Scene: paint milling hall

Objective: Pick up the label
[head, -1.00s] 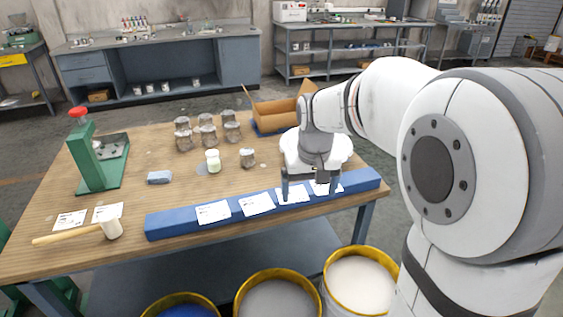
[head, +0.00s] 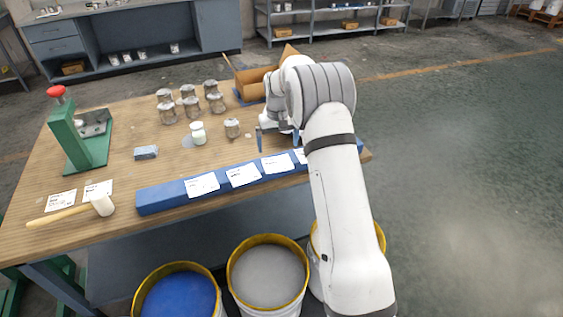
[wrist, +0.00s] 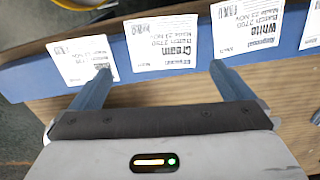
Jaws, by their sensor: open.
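Several white printed labels lie in a row on a long blue bar (head: 160,198) along the table's front edge. In the head view I see a left label (head: 202,184), a second (head: 243,174), a third (head: 277,164) and part of a fourth (head: 300,156). My gripper (head: 279,146) is open and empty, just behind the third label. In the wrist view the open fingers (wrist: 161,70) point toward the bar, with the Cream label (wrist: 160,43) between and beyond them. The White label (wrist: 240,40) is to its right, and another label (wrist: 82,60) is by the left fingertip.
Two labels lie by the mallet. Paint buckets (head: 268,275) stand in front.

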